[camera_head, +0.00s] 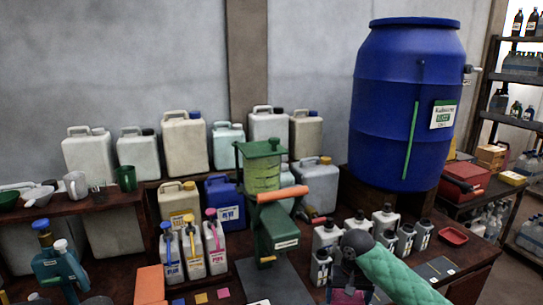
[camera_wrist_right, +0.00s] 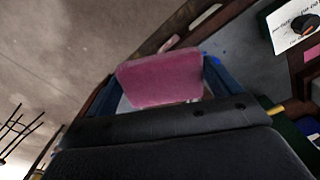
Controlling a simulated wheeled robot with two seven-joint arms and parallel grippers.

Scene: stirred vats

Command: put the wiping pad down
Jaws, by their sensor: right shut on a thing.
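The wiping pad appears as a pink block (camera_wrist_right: 160,78) held between the blue fingers of my right gripper (camera_wrist_right: 162,88) in the right wrist view. In the head view my right gripper (camera_head: 349,284) points down at the front edge of the picture, right of the middle, and a bit of the pink pad (camera_head: 346,298) shows at its lower end. The right gripper is shut on the pad. I cannot tell whether the pad touches the surface below. My left gripper is not in view.
A green press with an orange handle (camera_head: 283,194) stands left of my right gripper. Small grey-white bottles (camera_head: 326,236) stand just behind it. A dark flat plate (camera_head: 272,284) lies to the left, and a red dish (camera_head: 453,236) to the right. A large blue vat (camera_head: 385,110) stands behind.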

